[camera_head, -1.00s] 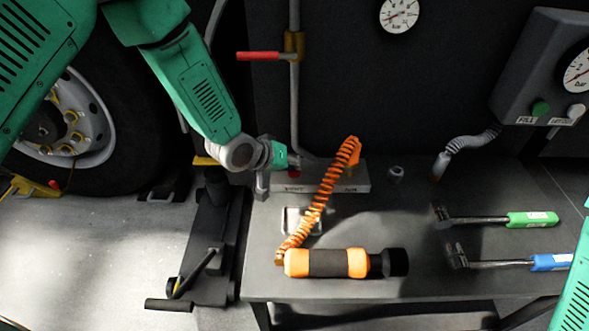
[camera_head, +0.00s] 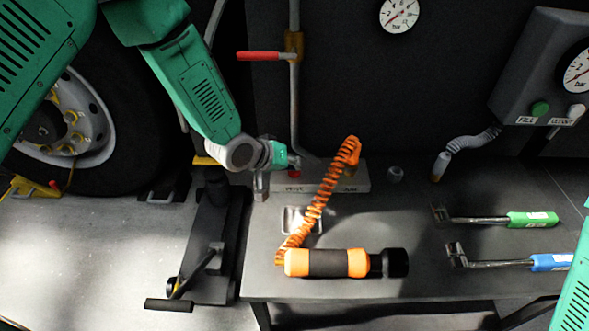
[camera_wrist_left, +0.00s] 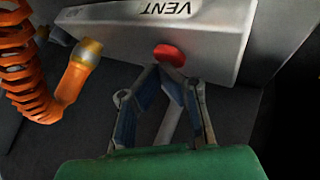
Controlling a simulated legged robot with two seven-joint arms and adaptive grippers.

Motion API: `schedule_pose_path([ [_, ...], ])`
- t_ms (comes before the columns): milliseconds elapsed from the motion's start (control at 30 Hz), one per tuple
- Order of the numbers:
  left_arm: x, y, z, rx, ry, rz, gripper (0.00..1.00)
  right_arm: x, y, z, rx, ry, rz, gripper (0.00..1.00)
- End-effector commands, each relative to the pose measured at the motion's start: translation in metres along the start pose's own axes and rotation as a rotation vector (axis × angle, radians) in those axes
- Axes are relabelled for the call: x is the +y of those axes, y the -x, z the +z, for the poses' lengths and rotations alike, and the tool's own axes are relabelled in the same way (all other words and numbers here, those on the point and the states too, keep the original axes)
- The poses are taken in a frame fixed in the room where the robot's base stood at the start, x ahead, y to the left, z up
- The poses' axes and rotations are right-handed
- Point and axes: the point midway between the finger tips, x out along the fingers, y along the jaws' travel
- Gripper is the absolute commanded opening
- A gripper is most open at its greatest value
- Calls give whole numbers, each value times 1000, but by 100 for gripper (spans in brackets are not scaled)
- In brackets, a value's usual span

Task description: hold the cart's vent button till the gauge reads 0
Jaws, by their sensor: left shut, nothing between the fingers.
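The vent button (camera_wrist_left: 168,55) is red and sits on the front of a grey block marked VENT (camera_wrist_left: 205,30). In the head view the block (camera_head: 325,183) lies at the back of the cart top, with the button (camera_head: 294,174) at its left end. My left gripper (camera_wrist_left: 163,68) is shut and empty, its fingertips at the button's lower edge. They look to be touching it, but I cannot tell how far it is pressed. A round dial gauge (camera_head: 400,13) is on the dark panel behind; its needle points lower left, too small to read surely. My right gripper is out of view.
An orange coiled hose (camera_head: 318,205) rises beside the block, joined to an orange and black cylinder (camera_head: 327,263). Green-handled (camera_head: 532,219) and blue-handled (camera_head: 549,262) tools lie to the right. A red lever (camera_head: 258,56) is above the gripper. A control box (camera_head: 540,60) hangs upper right.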

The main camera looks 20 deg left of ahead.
Motion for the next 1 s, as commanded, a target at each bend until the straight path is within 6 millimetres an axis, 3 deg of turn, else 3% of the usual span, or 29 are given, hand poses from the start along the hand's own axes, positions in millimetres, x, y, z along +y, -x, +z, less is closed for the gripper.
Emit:
schedule_pose_path([
  [767, 0, 0, 0, -1, 0, -1, 0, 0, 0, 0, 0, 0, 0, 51],
  [1000, 5, 7, -4, -1, 1, -1, 0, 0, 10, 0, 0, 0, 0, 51],
])
